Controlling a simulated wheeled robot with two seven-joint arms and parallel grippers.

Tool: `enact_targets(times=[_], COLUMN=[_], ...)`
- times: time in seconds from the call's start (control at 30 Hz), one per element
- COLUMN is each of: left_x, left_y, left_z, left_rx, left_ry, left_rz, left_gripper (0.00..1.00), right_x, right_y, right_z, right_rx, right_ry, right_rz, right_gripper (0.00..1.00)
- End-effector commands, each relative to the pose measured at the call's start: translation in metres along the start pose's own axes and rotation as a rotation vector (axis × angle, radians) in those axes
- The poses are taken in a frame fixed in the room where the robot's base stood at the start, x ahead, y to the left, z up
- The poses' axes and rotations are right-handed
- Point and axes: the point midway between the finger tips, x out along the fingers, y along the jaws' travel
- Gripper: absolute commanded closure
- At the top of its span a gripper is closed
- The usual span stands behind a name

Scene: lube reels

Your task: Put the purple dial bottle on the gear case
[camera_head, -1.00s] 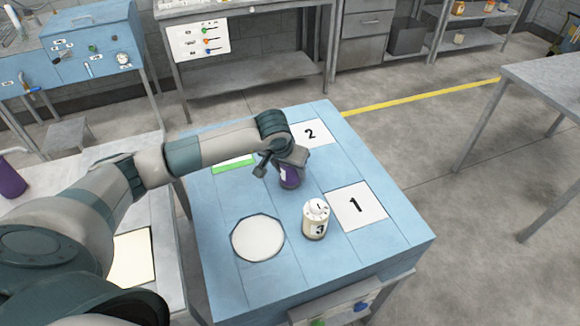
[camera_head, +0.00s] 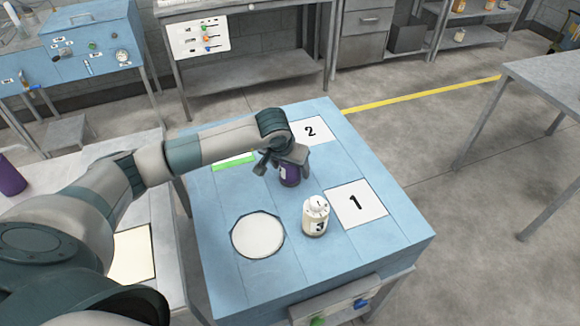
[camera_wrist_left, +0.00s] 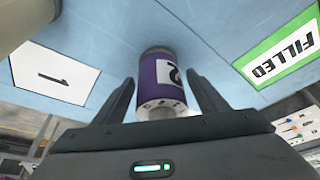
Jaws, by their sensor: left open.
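The purple dial bottle (camera_head: 290,176) stands on the blue table, with a white label reading 2 in the left wrist view (camera_wrist_left: 162,83). My left gripper (camera_head: 277,168) is at the bottle and partly covers it in the head view. In the left wrist view, its open fingers (camera_wrist_left: 165,95) lie either side of the bottle, with gaps on both sides. The bottle's white dial end faces the gripper. I cannot tell for sure which thing is the gear case. My right gripper is not in view.
A cream bottle marked 3 (camera_head: 315,217) stands between a white disc (camera_head: 258,236) and a white square marked 1 (camera_head: 356,204). A square marked 2 (camera_head: 311,131) lies behind the gripper. A green-edged FILLED card (camera_wrist_left: 280,55) lies nearby. Another purple object (camera_head: 11,178) is at far left.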

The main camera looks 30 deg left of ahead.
Motion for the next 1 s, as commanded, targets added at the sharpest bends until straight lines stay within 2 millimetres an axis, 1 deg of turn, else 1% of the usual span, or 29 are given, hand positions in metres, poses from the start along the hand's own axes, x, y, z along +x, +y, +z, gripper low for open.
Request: enact_targets(times=[0.03, 0.17, 0.27, 0.5, 0.7, 0.83, 1.0], left_x=[-0.003, -0.015, -0.030, -0.074, -0.104, -0.116, -0.121], left_y=[0.000, 0.000, -0.001, 0.000, 0.000, 0.000, 0.000], left_z=[-0.001, -0.002, -0.001, -0.002, -0.001, -0.001, -0.001], left_rx=[0.000, 0.002, 0.002, 0.001, 0.000, 0.000, -0.001], left_ry=[0.001, 0.005, 0.004, 0.006, 0.004, 0.002, 0.001], left_rz=[0.000, 0.000, 0.000, 0.001, 0.001, 0.001, 0.000], left_gripper=[0.33, 0.33, 0.33, 0.33, 0.33, 0.33, 0.33], right_x=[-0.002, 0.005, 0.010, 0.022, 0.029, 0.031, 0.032], right_y=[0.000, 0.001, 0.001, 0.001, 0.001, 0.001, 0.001], right_z=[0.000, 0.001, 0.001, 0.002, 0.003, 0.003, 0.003], right_rx=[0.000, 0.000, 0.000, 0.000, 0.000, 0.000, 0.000], right_ry=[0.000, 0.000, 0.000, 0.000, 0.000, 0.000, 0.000], right_rz=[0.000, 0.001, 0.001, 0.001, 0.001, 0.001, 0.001], right_gripper=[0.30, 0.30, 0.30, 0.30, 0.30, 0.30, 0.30])
